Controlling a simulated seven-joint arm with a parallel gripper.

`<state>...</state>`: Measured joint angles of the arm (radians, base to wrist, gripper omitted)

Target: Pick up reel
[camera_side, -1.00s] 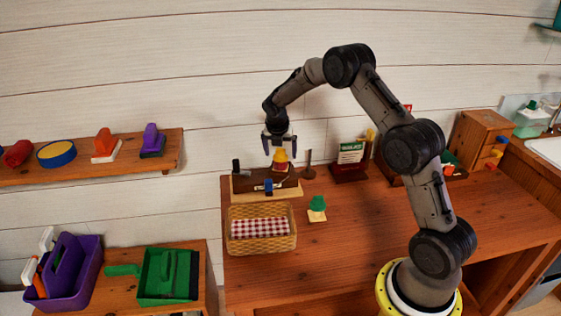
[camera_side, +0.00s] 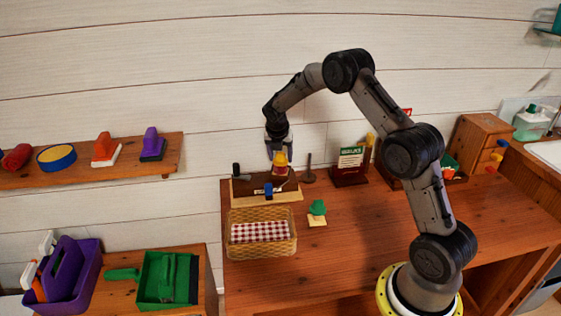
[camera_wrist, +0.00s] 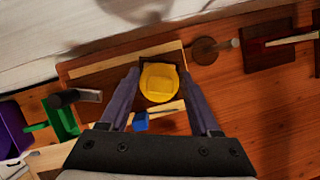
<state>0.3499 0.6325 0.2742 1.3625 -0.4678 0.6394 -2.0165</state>
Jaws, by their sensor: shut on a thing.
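The reel (camera_side: 281,159) has a yellow top with a red part below. It is upright at the brown rack at the back left of the desk. Its round yellow top shows in the wrist view (camera_wrist: 159,83). My gripper (camera_side: 279,156) points down from above, shut on the reel, with a finger on each side of it; it also shows in the wrist view (camera_wrist: 160,84). The reel's lower part is partly hidden, and I cannot tell whether it touches the rack.
The brown rack (camera_side: 246,188) also holds a blue piece (camera_side: 268,189) and a black-topped piece (camera_side: 236,170) close by. A wicker basket (camera_side: 263,249) stands in front, with a green-topped item (camera_side: 317,210) to its right. A dark post (camera_side: 309,170) stands right of the rack. The desk's middle is clear.

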